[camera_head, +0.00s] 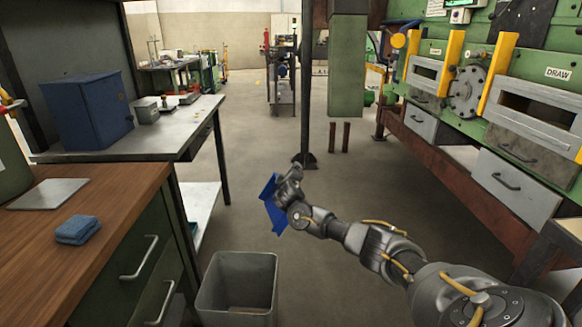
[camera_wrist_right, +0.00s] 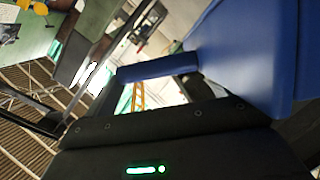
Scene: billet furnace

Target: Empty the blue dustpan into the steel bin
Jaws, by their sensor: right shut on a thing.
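The blue dustpan (camera_head: 272,207) is in the grip of my right gripper (camera_head: 289,186), in the middle of the head view. It is tilted steeply and held in the air, up and slightly right of the bin in the picture. In the right wrist view its blue body (camera_wrist_right: 245,50) fills the upper right, with a blue bar, probably the handle (camera_wrist_right: 157,68), near the jaws. What the pan holds cannot be seen. The steel bin (camera_head: 235,304) is grey, square and open-topped, upright at the bottom centre. Something brownish shows low inside it. My left gripper is out of view.
A wooden-topped green drawer cabinet (camera_head: 100,190) stands left of the bin, with a folded blue cloth (camera_head: 77,229) and a grey plate (camera_head: 48,194) on it. A grey table (camera_head: 165,133) with a blue box (camera_head: 88,110) stands behind. Floor beyond the pan is clear.

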